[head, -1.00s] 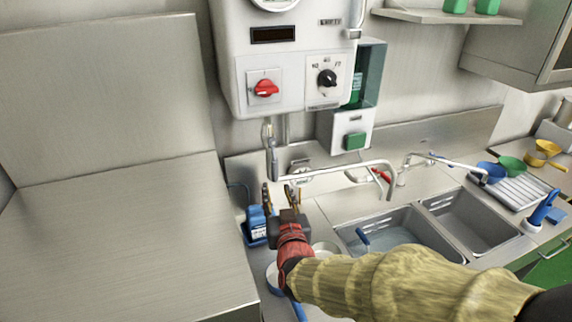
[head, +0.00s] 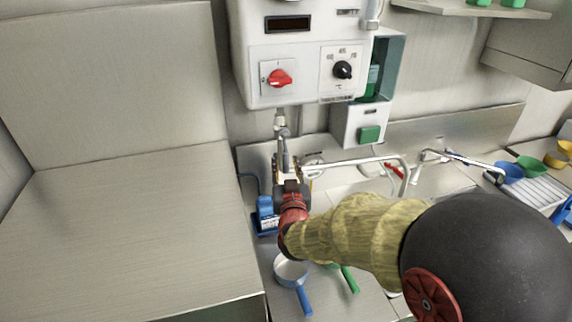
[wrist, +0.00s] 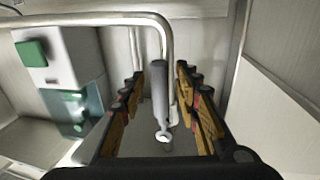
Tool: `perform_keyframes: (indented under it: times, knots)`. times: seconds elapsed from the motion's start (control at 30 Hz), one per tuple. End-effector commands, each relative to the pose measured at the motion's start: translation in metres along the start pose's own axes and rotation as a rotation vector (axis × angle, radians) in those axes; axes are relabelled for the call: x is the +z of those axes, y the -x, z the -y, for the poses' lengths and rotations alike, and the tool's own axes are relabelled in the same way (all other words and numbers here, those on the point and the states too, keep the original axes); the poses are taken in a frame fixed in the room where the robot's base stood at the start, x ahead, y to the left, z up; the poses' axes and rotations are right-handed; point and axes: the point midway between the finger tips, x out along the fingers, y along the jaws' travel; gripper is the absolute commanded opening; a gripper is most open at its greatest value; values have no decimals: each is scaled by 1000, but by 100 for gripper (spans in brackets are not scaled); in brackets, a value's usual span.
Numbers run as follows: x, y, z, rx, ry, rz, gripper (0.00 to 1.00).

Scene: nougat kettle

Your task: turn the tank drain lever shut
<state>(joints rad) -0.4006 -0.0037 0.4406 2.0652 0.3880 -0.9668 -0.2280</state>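The white tank (head: 300,50) hangs on the wall, with a red switch (head: 279,78) and a black dial (head: 343,70) on its front. Its grey drain lever (head: 284,143) hangs down below the tank's underside. The lever also shows in the wrist view (wrist: 159,95) as a grey bar standing between my fingers. My gripper (head: 291,168) is open at the lever's lower end, partly hiding it in the head view. In the wrist view my gripper (wrist: 160,76) has one finger on each side of the lever, with visible gaps.
A faucet pipe (head: 365,162) runs just right of my gripper. A blue bottle (head: 266,208) stands left of my wrist. A blue-handled pan (head: 291,270) lies below. A steel panel (head: 130,220) fills the left side. A green-button box (head: 367,132) is at right.

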Motion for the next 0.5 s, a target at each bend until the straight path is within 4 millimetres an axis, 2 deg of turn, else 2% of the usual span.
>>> perform_keyframes:
  times: [0.2, 0.5]
  knots:
    - [0, 0, 0, 0, 0, -1, 32]
    - [-1, 0, 0, 0, 0, -1, 16]
